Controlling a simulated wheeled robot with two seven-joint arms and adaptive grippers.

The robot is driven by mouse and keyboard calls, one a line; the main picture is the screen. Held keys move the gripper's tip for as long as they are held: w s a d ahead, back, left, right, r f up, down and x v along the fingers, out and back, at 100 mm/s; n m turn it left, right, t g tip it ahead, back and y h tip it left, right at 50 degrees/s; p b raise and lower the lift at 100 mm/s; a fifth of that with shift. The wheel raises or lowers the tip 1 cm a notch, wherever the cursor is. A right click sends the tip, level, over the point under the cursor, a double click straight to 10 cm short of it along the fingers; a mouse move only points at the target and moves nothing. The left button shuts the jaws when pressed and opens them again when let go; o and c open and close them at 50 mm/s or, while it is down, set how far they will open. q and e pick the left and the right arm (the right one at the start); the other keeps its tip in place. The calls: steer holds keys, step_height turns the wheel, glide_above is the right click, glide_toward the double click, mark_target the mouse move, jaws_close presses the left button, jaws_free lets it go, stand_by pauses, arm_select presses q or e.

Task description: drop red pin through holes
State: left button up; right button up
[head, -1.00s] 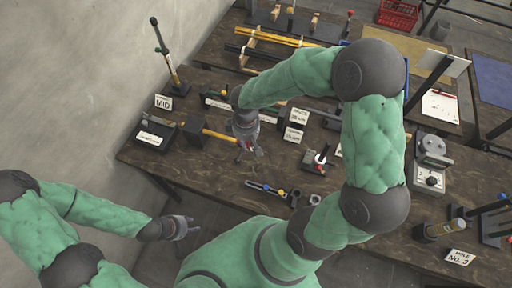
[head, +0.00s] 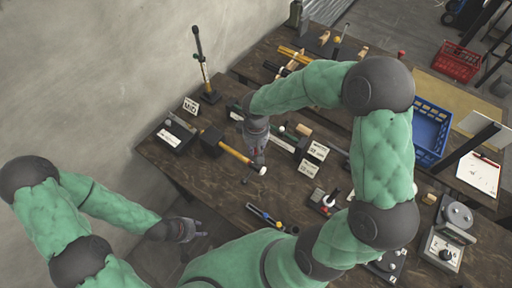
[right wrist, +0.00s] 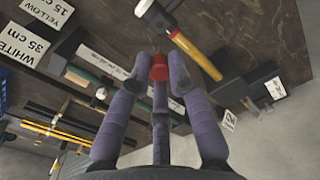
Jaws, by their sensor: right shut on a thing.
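My right gripper (head: 257,152) hangs over the table beside the yellow-handled hammer. In the right wrist view its three fingers (right wrist: 159,72) close at the tips around a small red thing (right wrist: 159,67), which I take to be the red pin. Only its red end shows; the rest is hidden by the fingers. In the head view the pin cannot be made out. My left gripper (head: 190,229) is empty, off the table's front-left edge, with its fingers apart. I cannot make out the holes for the pin in either view.
The hammer (head: 236,153) lies left of my right gripper; its handle also shows in the right wrist view (right wrist: 196,56). Label cards (head: 317,151) stand to the right. A dark labelled block (head: 176,133), a blue crate (head: 431,131) and a dial device (head: 447,247) are on the table.

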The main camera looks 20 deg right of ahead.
steer(key=shift+f+b, duration=2.15)
steer(key=shift+f, duration=0.6)
steer(key=shift+f+b, duration=1.9)
steer(key=shift+f, duration=0.15)
steer(key=o, duration=0.8)
steer(key=shift+o, duration=0.2)
steer(key=shift+r, duration=0.1)
step_height(320, 180, up, 12)
steer(key=shift+f, duration=0.1)
stand_by(0.3)
